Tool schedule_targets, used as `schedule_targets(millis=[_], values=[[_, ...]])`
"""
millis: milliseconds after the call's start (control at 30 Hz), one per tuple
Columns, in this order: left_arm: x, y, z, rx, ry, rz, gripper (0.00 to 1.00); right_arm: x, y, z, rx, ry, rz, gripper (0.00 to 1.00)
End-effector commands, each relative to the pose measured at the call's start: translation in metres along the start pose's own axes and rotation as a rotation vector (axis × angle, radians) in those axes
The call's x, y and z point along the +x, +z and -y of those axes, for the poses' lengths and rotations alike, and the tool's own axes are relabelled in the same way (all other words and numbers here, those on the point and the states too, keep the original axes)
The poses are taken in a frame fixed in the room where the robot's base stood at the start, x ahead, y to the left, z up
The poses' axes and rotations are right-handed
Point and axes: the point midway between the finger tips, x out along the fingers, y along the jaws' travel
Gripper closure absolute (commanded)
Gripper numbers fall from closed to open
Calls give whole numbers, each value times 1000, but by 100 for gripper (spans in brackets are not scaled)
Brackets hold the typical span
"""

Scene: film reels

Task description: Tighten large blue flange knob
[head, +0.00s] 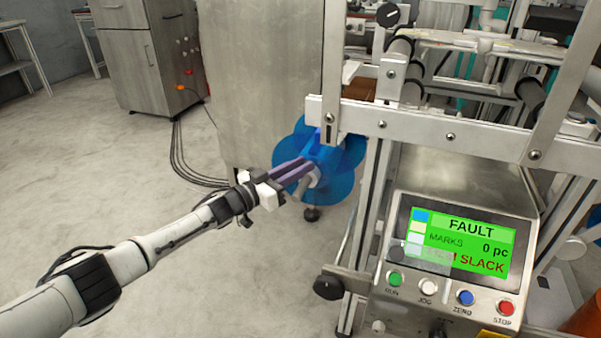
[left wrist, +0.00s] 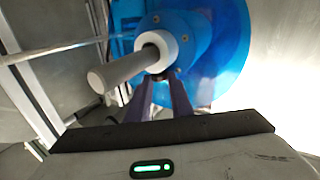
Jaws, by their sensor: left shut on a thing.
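The large blue flange (head: 348,178) is a translucent blue disc with lobes at the left side of the machine frame. In the left wrist view the blue flange (left wrist: 225,50) fills the upper middle, with a white ring and a grey rod (left wrist: 130,68) sticking out at its hub. My left gripper (head: 305,170) reaches the hub from the left, its purple fingers shut on the knob part there. In the left wrist view its fingers (left wrist: 165,92) end just below the white ring. The exact contact is partly hidden. My right gripper is not in view.
A control panel screen (head: 462,242) reads FAULT and SLACK, with several buttons below it. A white horizontal beam (head: 430,128) and uprights stand close right of the flange. A grey cabinet (head: 145,50) stands at the back left. Open floor (head: 110,180) lies left.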

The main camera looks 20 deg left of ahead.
Motion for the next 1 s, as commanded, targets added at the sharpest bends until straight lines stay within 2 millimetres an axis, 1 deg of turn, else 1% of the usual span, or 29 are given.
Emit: schedule_targets(millis=[33,400,967,1000], values=[[0,0,4,4,14,1,100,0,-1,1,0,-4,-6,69],[1,-1,5,2,110,0,100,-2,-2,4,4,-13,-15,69],[1,-2,4,0,126,-2,100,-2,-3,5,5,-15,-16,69],[1,-2,4,0,126,-2,74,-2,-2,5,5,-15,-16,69]])
